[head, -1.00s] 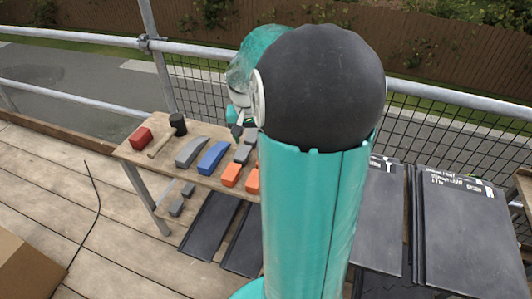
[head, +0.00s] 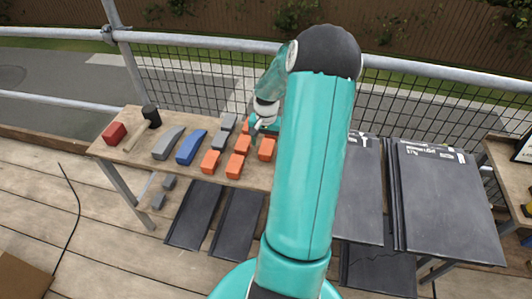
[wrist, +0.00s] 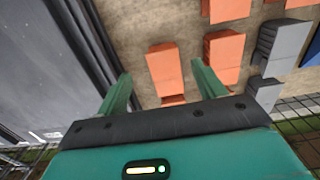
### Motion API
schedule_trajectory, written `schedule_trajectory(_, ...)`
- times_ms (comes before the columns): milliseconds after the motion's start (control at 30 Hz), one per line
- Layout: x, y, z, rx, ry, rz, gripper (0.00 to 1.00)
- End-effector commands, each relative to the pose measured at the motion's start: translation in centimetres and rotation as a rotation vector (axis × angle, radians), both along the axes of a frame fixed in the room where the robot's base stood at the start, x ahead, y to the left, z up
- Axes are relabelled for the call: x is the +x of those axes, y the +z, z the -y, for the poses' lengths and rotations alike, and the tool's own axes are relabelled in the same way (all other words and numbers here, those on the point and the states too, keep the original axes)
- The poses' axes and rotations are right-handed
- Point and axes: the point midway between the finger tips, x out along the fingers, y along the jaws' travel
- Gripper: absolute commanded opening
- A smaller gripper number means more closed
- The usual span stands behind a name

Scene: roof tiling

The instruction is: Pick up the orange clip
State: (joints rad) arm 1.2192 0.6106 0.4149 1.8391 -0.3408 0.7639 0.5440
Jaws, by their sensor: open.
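Several orange clips lie on the wooden bench in the head view; one sits at the front left (head: 210,161), one near the middle (head: 243,144) and one at the right beside my arm (head: 266,149). In the wrist view an orange clip (wrist: 165,69) lies just beyond and between my fingers, and another (wrist: 225,56) is to its right. My gripper (wrist: 160,88) is open and empty, with its two green fingers apart above the bench. In the head view my arm hides part of the bench.
Grey clips (head: 224,131), a grey piece (head: 168,143), a blue piece (head: 191,147), a mallet (head: 151,117) and a red block (head: 114,133) share the bench (head: 130,155). Dark tiles (head: 440,200) are stacked at the right. A railing (head: 200,48) runs behind.

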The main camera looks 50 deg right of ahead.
Motion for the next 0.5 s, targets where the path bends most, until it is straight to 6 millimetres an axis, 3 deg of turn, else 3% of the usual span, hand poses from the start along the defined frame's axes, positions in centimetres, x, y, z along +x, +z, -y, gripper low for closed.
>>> schedule_trajectory(233,0.1,-2.1,-0.2,0.001,0.001,0.000,0.69)
schedule_trajectory(500,0.3,-5.9,-0.4,-0.001,0.001,0.000,0.69)
